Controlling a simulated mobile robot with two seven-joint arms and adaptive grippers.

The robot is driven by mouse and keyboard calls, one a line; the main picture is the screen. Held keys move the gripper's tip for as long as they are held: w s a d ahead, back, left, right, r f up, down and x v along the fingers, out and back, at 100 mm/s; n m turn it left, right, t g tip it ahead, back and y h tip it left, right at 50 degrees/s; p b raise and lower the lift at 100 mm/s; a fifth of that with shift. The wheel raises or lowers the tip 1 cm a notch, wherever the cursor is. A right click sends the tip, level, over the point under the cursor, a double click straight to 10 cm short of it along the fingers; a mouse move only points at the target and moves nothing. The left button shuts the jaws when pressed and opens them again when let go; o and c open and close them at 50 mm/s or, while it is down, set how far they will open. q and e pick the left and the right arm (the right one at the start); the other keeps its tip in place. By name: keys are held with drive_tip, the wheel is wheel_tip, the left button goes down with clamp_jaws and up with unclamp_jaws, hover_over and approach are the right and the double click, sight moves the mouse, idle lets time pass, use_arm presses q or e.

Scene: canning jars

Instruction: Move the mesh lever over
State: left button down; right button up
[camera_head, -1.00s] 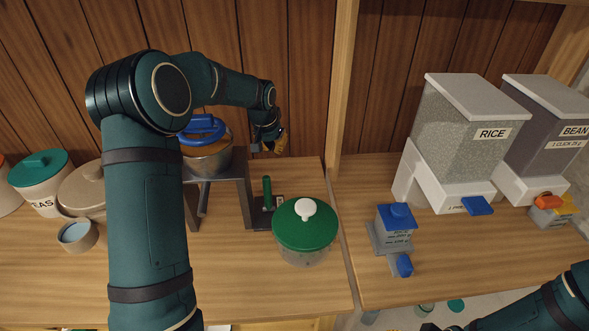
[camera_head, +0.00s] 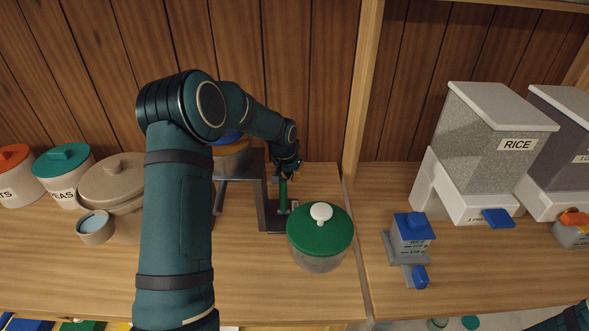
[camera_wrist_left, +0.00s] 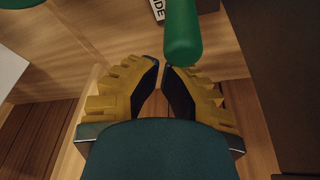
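The mesh lever has a green upright handle (camera_head: 283,193) on a dark base beside the dark stand. In the left wrist view, the rounded end of the green handle (camera_wrist_left: 182,45) hangs over the right fingertip and is not between the fingers. My left gripper (camera_head: 290,172) is at the top of the handle in the head view. Its yellow-backed fingers (camera_wrist_left: 161,66) have their tips almost together and hold nothing that I can see. Whether it touches the handle I cannot tell.
A green-lidded jar (camera_head: 320,240) stands close in front of the lever, to its right. The dark stand (camera_head: 262,190) with a pan is to its left, partly behind my arm. A label (camera_wrist_left: 158,9) lies near the lever's base. A blue-topped dispenser (camera_head: 412,232) stands further right.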

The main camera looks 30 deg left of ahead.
use_arm(q)
drive_tip(key=shift+s+f, duration=0.1)
drive_tip(key=shift+s, duration=0.3)
use_arm(e)
drive_tip(key=shift+w, duration=0.1)
drive_tip(key=shift+f, duration=0.15)
